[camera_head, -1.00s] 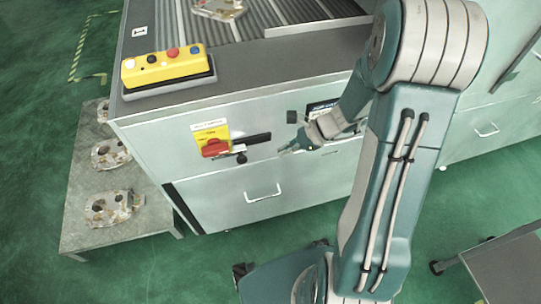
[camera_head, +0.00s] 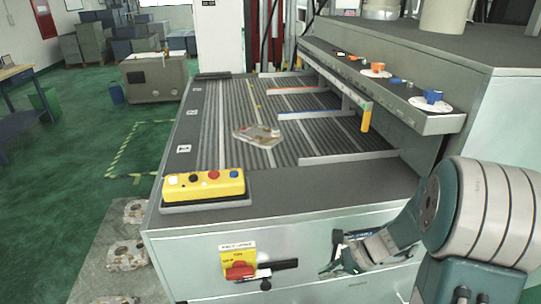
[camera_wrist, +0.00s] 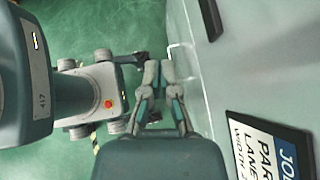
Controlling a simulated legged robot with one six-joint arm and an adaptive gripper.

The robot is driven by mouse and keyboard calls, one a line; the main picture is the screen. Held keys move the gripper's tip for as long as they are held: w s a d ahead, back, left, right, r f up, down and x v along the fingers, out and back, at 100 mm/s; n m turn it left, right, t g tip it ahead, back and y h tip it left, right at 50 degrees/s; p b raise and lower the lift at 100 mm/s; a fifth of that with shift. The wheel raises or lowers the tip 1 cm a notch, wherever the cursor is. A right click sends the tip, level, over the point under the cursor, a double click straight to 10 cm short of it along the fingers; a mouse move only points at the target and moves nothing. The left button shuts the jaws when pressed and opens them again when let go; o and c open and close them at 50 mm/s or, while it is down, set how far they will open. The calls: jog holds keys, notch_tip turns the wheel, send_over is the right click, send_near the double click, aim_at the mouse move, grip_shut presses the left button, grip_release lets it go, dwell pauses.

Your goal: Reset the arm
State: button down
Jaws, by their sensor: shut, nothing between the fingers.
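My arm is folded at the lower right in the head view. My gripper (camera_head: 331,268) is in front of the machine's pale front panel, to the right of the red switch. In the wrist view my gripper (camera_wrist: 159,72) points away from the camera with its fingertips close together and nothing between them. The floor and part of my own body show beyond the fingers.
The machine's ribbed table (camera_head: 225,115) carries a metal casting (camera_head: 257,135). A yellow button box (camera_head: 203,184) sits on its near left edge, above a red switch (camera_head: 239,270). A placard (camera_wrist: 265,150) is close right of my gripper. Castings lie on a low pallet (camera_head: 95,270) at left.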

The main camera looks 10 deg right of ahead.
jog(key=s+a+r+n+t+h, duration=0.2)
jog(key=s+r+n+h, duration=0.2)
jog(key=r+n, duration=0.5)
jog(key=s+a+r+n+t+h, duration=0.2)
jog(key=s+r+n+h, duration=0.3)
jog(key=s+r+n, duration=0.3)
jog(key=s+a+n, duration=0.1)
jog(key=n, duration=0.1)
jog(key=shift+s+r+n+h, duration=0.2)
jog(key=shift+r+n+h, duration=0.1)
jog(key=shift+r+n, duration=0.1)
